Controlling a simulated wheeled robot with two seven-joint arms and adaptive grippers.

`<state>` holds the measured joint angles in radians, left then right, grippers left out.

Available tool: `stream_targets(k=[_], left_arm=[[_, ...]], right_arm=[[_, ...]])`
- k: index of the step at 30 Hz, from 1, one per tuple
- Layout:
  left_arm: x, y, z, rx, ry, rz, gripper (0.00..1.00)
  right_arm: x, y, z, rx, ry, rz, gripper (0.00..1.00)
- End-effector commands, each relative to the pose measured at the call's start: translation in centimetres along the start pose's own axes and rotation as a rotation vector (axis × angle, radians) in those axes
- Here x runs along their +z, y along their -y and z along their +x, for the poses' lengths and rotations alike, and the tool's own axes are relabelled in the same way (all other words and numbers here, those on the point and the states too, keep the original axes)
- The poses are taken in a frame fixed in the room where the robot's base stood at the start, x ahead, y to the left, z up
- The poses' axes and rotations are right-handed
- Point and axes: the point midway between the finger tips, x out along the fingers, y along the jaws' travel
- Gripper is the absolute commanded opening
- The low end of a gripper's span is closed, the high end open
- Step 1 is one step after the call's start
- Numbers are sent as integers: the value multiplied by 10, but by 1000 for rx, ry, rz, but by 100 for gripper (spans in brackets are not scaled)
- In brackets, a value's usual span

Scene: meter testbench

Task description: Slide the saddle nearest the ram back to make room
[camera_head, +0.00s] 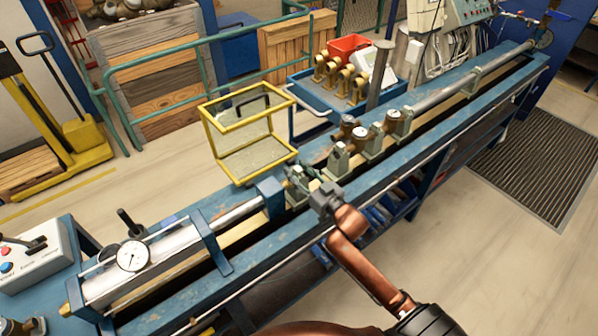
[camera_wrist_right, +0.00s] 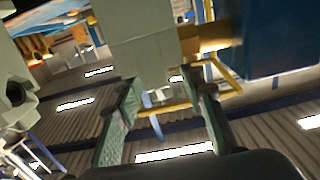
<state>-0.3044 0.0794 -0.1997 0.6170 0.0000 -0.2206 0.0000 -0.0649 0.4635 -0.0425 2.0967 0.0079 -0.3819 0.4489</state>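The ram (camera_head: 185,240) is the bright steel cylinder at the left of the blue bench, with a dial gauge on it. The saddle nearest the ram (camera_head: 297,188) is a grey-green block just right of the ram's end, partly hidden by my right gripper (camera_head: 308,186). In the right wrist view, a pale green block (camera_wrist_right: 145,40), which looks like this saddle, is above and between the fingertips (camera_wrist_right: 165,88). The fingers are apart, with a gap at the right one; contact is unclear. My left gripper is not in view.
More saddles (camera_head: 340,160) stand along the bench rails to the right, with brass meters (camera_head: 397,122) by them. A yellow-framed clear guard (camera_head: 248,135) stands open behind the ram's end. A blue trolley (camera_head: 305,92) holding more meters is behind the bench.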

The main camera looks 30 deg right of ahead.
Motion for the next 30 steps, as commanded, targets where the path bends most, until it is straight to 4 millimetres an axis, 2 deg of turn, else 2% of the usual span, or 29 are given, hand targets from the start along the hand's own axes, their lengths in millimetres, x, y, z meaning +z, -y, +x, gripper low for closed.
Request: stream_targets(k=[2,15,30], left_arm=[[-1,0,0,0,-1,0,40],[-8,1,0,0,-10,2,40],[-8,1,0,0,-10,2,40]], right_arm=[[0,0,0,0,0,0,30],[0,0,0,0,0,0,0],[0,0,0,0,0,0,0]])
